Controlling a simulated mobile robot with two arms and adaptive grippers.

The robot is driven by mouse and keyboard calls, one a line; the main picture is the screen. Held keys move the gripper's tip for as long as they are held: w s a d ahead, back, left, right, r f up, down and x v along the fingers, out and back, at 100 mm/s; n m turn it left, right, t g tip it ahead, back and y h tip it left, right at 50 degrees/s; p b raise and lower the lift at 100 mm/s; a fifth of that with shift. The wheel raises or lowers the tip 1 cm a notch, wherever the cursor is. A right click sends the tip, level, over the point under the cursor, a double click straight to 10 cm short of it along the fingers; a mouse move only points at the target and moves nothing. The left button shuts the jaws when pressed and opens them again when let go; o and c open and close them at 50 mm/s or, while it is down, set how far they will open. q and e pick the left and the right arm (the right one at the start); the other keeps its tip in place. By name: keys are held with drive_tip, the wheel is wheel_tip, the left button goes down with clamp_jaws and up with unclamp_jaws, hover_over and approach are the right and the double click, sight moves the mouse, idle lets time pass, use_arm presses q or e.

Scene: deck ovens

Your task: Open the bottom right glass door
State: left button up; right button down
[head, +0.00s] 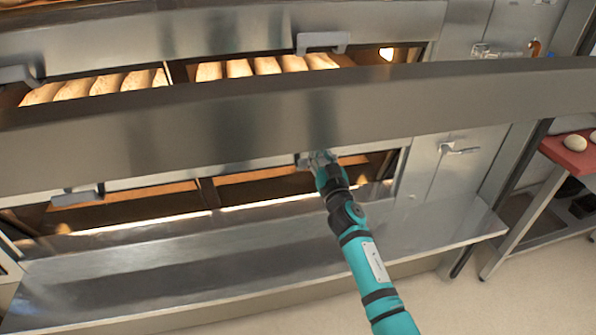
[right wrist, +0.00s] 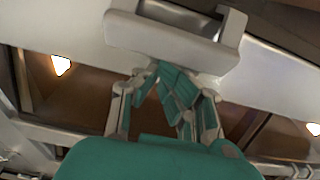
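The bottom right glass door (head: 262,190) is in the lower oven deck in the head view, below the wide steel ledge. It looks shut; part of it is behind my right arm. Its grey handle (head: 303,161) is at its top edge, partly hidden by my right gripper (head: 320,157). In the right wrist view the handle (right wrist: 175,38) is a thick bracket at the top. My right gripper's teal finger pads (right wrist: 166,72) come together at the handle's lower edge. I cannot tell whether they grip it. My left gripper is not in view.
A steel ledge (head: 230,125) crosses above the lower deck, and a steel shelf (head: 240,262) juts out below it. The upper deck holds several loaves (head: 265,66). The lower left door handle (head: 77,195) is at the left. A rack with a red board (head: 572,153) stands at right.

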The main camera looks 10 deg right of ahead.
drive_tip(key=shift+f, duration=0.2)
drive_tip(key=shift+s+f+b, duration=0.25)
drive_tip(key=shift+f+b, duration=0.65)
drive_tip(key=shift+w+f+b, duration=0.25)
drive_tip(key=shift+f+b, duration=0.65)
drive_tip(key=shift+f, duration=0.2)
drive_tip(key=shift+r, duration=0.2)
drive_tip(key=s+p, duration=0.3)
drive_tip(key=s, duration=0.4)
drive_tip(key=shift+r, duration=0.15)
drive_tip(key=shift+d, duration=0.1)
